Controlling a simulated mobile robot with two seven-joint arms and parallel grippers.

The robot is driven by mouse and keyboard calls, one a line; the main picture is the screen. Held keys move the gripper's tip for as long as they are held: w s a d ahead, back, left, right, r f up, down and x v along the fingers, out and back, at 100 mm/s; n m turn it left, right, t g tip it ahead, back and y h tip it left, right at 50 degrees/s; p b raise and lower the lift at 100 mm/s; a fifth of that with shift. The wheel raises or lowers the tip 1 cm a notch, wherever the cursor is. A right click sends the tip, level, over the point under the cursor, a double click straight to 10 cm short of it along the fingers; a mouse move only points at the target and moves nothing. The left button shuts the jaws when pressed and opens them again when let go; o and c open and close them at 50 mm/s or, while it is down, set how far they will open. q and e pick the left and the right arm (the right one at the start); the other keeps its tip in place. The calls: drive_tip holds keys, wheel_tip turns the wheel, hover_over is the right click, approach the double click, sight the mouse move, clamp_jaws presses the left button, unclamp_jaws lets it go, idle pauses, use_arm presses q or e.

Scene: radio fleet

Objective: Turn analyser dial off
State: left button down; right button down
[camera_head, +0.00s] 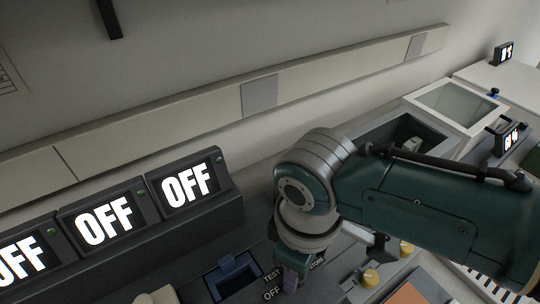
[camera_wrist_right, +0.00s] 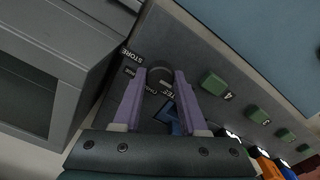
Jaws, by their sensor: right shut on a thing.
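The analyser dial (camera_wrist_right: 160,76) is a dark round knob on the grey panel in the right wrist view. Labels STORE and TEST, and others too blurred to read, stand around it. My right gripper (camera_wrist_right: 158,82) has its two purple fingers shut on the dial, one on each side. In the head view the right gripper (camera_head: 290,281) reaches down to the panel beside the words TEST and OFF, and the dial is hidden behind it. The dial's pointer setting cannot be told. My left gripper is not in view.
Several display boxes (camera_head: 182,186) at the left read OFF. A blue recessed part (camera_head: 233,277) lies left of the gripper. Yellow knobs (camera_head: 371,278) stand to its right. Green buttons (camera_wrist_right: 213,83) line the panel. Glass-topped bins (camera_head: 455,104) stand at the back right.

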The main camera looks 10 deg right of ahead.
drive_tip(key=shift+c, duration=2.2)
unclamp_jaws()
wheel_tip(320, 180, up, 10)
drive_tip(key=p, duration=0.3)
drive_tip(key=shift+s, duration=0.15)
